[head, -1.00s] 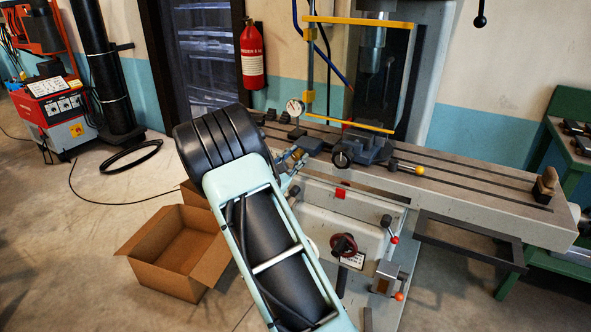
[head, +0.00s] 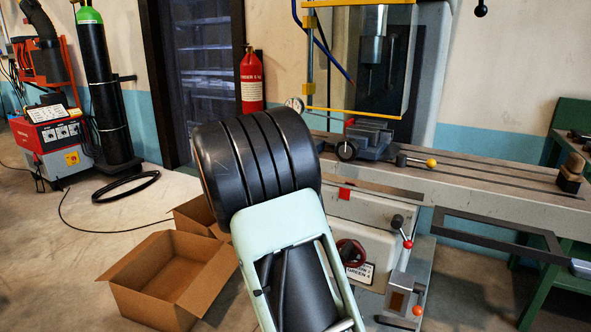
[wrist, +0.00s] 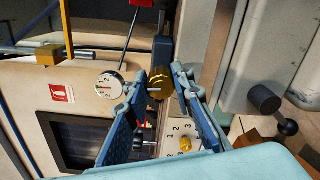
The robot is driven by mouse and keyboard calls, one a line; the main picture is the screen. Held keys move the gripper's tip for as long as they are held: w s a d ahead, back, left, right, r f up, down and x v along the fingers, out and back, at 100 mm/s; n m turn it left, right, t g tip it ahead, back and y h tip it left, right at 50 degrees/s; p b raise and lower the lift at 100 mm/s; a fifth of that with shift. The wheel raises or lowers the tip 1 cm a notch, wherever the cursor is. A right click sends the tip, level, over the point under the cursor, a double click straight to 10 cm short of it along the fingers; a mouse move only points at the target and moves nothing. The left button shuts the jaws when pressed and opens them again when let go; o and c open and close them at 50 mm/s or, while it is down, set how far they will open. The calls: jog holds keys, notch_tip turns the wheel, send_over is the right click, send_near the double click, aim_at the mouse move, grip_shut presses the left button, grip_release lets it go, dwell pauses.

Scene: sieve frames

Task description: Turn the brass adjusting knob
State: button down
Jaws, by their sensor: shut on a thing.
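The brass knob (wrist: 158,77) shows in the wrist view, at the tips of my blue gripper fingers. My gripper (wrist: 163,80) is shut on it, with one fingertip on each side of the knob. A second, smaller yellow knob (wrist: 185,144) sits on a numbered dial plate nearer to me, below the fingertips. In the head view, the black wrist joint of my arm hides my gripper and the brass knob.
A white round dial (wrist: 110,86) is just left of the fingertips, above a dark screen (wrist: 90,140). A black ball-ended lever (wrist: 272,105) stands to the right. The machine table (head: 480,190) bears a vise (head: 370,138). An open cardboard box (head: 165,280) is on the floor.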

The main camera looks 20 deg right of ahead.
jog(key=shift+f+m+b, duration=0.15)
jog(key=shift+m+b, duration=0.35)
jog(key=shift+b, duration=0.25)
jog(key=c, duration=1.7)
grip_release()
jog(key=shift+o, duration=0.2)
jog(key=v, duration=1.2)
